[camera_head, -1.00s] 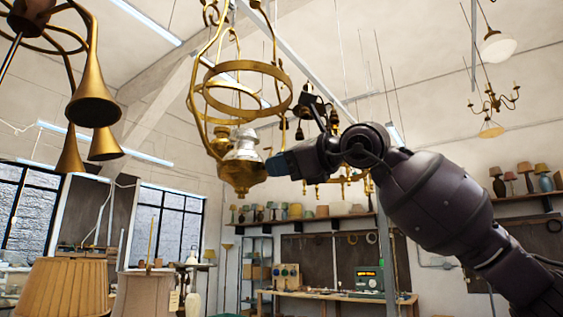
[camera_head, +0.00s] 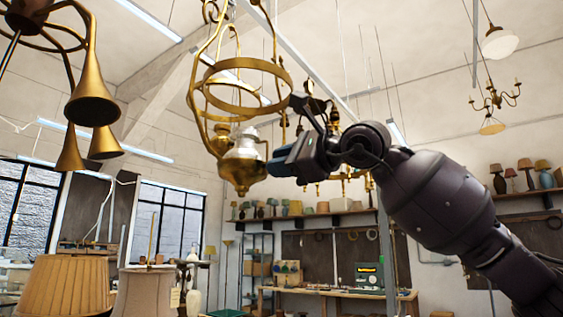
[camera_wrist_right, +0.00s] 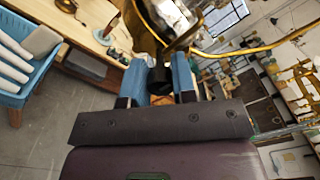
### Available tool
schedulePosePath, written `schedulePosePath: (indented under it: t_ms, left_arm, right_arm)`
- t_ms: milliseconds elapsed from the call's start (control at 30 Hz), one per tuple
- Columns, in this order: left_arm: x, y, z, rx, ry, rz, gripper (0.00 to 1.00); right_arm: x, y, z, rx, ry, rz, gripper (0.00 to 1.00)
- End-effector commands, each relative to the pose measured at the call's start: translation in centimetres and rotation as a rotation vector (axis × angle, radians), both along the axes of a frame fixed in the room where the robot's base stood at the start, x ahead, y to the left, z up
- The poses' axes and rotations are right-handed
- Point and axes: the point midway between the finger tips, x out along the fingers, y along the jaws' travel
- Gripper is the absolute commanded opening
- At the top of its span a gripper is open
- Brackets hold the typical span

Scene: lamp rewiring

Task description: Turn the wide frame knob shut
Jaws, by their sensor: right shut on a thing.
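The hanging brass lamp frame (camera_head: 205,125) has two wide rings and curved arms, with a brass oil font (camera_head: 240,172) at its bottom. My right gripper (camera_head: 278,165) is at the right side of the font, its blue fingertips pointing left. In the right wrist view, my gripper (camera_wrist_right: 160,82) has its two blue fingers on either side of a small dark knob (camera_wrist_right: 160,76), shut on it. The knob sits by the brass lamp parts. In the head view the knob is hidden by the fingers. My left gripper is not in view.
Brass horn lamps (camera_head: 92,100) hang at the upper left. Pleated lampshades (camera_head: 66,287) stand at the lower left. A workbench (camera_head: 340,292) and a shelf of shades (camera_head: 330,213) are along the back wall. Other lamps hang at the upper right.

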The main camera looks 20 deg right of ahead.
Motion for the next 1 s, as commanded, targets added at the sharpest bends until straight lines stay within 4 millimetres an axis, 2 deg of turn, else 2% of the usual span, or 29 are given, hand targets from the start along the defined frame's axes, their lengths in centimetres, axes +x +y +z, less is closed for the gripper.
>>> schedulePosePath:
  t_ms: [167, 200, 367, 733, 1000]
  left_arm:
    - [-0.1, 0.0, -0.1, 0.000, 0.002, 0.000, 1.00]
    - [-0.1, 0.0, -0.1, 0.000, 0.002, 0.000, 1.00]
    - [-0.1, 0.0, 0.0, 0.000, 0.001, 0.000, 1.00]
    - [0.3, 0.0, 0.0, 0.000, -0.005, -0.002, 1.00]
    - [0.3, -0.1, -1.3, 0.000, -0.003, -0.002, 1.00]
  right_arm:
    - [0.0, 0.0, 0.0, -0.001, -0.001, 0.000, 0.02]
    - [0.0, 0.0, 0.0, -0.001, -0.001, 0.000, 0.27]
    - [0.0, 0.0, 0.0, 0.000, 0.000, 0.000, 0.51]
    - [-0.4, -0.3, -0.1, 0.000, 0.000, -0.001, 0.51]
    - [-3.7, -2.9, -0.3, 0.001, 0.001, -0.004, 0.51]
